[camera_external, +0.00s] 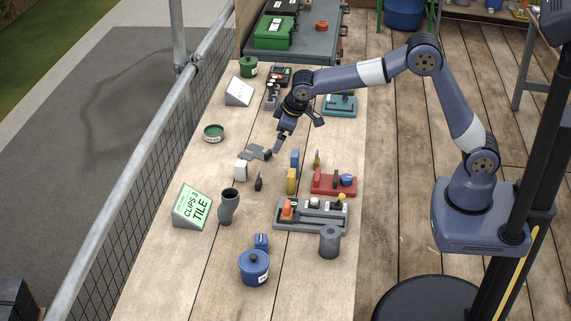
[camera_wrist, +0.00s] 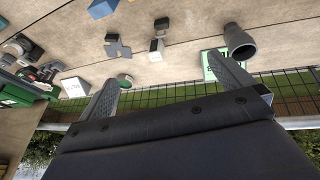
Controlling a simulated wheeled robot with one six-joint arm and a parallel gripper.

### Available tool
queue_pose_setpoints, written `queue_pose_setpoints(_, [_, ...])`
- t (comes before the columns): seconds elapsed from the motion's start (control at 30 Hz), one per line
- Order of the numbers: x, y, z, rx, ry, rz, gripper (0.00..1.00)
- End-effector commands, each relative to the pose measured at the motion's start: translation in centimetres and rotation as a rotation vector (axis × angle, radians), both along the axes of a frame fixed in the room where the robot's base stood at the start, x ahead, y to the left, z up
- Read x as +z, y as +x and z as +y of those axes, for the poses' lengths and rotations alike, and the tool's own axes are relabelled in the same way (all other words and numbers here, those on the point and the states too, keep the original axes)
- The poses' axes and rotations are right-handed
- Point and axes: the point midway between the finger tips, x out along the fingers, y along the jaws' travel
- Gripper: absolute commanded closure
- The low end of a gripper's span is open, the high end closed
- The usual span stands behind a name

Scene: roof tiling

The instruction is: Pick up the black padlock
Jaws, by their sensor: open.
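A small black object (camera_external: 258,182), which may be the padlock, stands on the wooden table just right of a white block (camera_external: 240,170). It also shows near the top middle of the wrist view (camera_wrist: 162,24), past the white block there (camera_wrist: 157,46). It is too small to identify surely. My gripper (camera_external: 280,143) is open and empty above the table, farther back than the black object and up and right of it in the outside view. Its two spread fingers (camera_wrist: 162,68) show in the wrist view, with nothing between them touching.
A dark grey cross-shaped piece (camera_external: 255,152) lies near my gripper. Blue (camera_external: 295,160) and yellow (camera_external: 291,181) blocks stand right of the black object. A grey vase (camera_external: 228,207), a green sign (camera_external: 193,207) and a red tray (camera_external: 334,184) are nearby. A railing (camera_external: 150,135) runs along the left.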

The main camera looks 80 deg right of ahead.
Motion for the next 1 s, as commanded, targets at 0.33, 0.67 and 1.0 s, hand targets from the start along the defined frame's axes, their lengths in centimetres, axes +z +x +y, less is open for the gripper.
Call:
queue_pose_setpoints(0.33, [0.00, 0.00, 0.00, 0.000, 0.000, 0.000, 0.00])
queue_pose_setpoints(0.67, [0.00, 0.00, 0.00, 0.000, 0.000, 0.000, 0.20])
queue_pose_setpoints(1.0, [0.00, 0.00, 0.00, 0.000, 0.000, 0.000, 0.48])
